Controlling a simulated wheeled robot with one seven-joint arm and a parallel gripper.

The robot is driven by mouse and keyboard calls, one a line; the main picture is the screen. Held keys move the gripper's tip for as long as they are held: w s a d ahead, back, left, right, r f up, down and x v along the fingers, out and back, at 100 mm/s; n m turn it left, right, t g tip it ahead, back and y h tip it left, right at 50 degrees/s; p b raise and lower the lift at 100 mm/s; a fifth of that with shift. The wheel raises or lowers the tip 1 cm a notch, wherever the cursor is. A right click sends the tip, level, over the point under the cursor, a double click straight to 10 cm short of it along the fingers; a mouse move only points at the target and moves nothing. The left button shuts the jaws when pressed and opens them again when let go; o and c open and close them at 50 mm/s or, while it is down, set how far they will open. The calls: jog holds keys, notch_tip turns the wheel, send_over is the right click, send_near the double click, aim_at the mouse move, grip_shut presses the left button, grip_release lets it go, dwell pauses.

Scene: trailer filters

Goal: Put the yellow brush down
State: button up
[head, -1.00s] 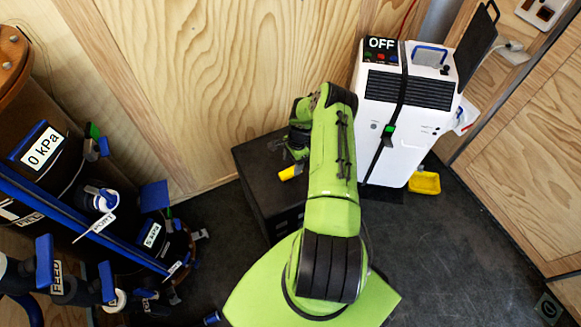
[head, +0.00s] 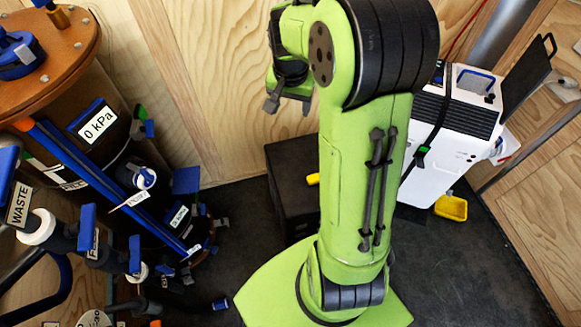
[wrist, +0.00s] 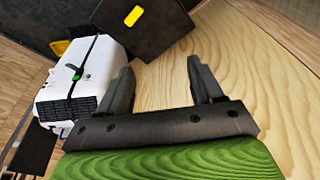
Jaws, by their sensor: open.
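The yellow brush (head: 313,179) shows as a small yellow piece on top of the black box (head: 290,160), partly hidden behind my arm in the head view. In the wrist view the yellow brush (wrist: 133,16) lies on the dark top of the box (wrist: 150,38), apart from my fingers. My gripper (head: 288,104) is raised above the box near the wooden wall. In the wrist view my gripper (wrist: 160,85) has its two fingers spread with nothing between them.
A white unit (head: 455,130) with a black strap stands right of the box. A yellow tray (head: 451,207) lies on the floor beside it. Tanks with blue-handled valves (head: 135,262) fill the left side. Dark floor (head: 450,275) is clear at the lower right.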

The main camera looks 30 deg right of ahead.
jog(key=s+a+r+n+t, duration=0.1)
jog(key=s+a+r+n, duration=0.3)
jog(key=s+a+r, duration=0.35)
jog(key=s+a+r+n+t, duration=0.1)
jog(key=s+a+n, duration=0.1)
jog(key=s, duration=0.4)
jog(key=s+a+n+t+y, duration=0.1)
jog(key=s+a+n, duration=0.2)
jog(key=s, duration=0.3)
jog(key=shift+s+a+r+t, duration=0.3)
jog(key=shift+a+r, duration=0.05)
jog(key=shift+a, duration=0.1)
notch_tip(320, 180, up, 8)
jog(key=p, duration=0.8)
jog(key=shift+r, duration=0.15)
